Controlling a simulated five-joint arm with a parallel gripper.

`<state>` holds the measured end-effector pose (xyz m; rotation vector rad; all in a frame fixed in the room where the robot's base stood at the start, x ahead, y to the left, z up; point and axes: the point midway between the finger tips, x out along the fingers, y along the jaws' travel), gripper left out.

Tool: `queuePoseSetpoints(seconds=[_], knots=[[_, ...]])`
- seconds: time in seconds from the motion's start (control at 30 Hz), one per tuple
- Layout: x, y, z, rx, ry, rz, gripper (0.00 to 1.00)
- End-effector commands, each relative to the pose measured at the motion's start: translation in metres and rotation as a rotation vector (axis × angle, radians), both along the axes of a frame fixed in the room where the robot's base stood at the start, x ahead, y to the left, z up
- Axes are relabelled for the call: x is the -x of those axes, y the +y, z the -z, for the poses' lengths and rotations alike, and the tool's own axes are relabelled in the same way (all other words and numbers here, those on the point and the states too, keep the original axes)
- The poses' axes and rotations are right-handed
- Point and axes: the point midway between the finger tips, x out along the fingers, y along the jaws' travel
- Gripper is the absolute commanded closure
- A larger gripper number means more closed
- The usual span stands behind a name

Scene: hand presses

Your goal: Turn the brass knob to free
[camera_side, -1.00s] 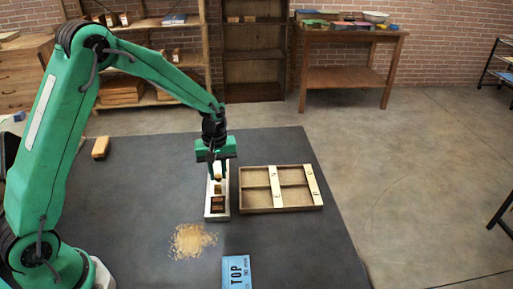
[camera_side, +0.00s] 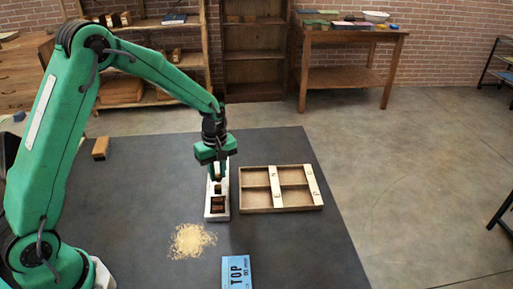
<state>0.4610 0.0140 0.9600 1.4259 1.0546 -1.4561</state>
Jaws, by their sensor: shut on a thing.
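The brass knob (camera_side: 217,188) shows as a small yellowish piece between my fingertips, over a narrow pale tray-like holder (camera_side: 208,212) on the dark table. My gripper (camera_side: 217,178) points down over the holder and is shut on the knob. The fingers hide most of the knob, so I cannot tell which way it is turned. Dark and brown blocks (camera_side: 217,204) sit in the holder's near part.
A wooden tray with compartments and lettered pale strips (camera_side: 247,208) lies just right of the holder. A sawdust pile (camera_side: 190,241) and a blue "TOP" card (camera_side: 236,272) lie in front. A wooden block (camera_side: 100,148) lies at the table's far left.

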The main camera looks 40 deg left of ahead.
Motion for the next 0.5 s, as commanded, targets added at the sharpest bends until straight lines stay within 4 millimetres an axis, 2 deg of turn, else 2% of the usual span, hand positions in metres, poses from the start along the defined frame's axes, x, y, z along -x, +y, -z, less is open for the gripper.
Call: queuePoseSetpoints(seconds=[0.03,0.07,0.1,0.5], knots=[[0.0004,0.0002,0.0001,0.0,0.001,-0.001,1.0],[0.0004,0.0002,0.0001,0.0,0.001,-0.001,0.74],[0.0004,0.0001,0.0001,0.0,0.001,0.0,0.7],[-0.0002,0.0001,-0.0036,0.0,0.0,0.001,0.7]])
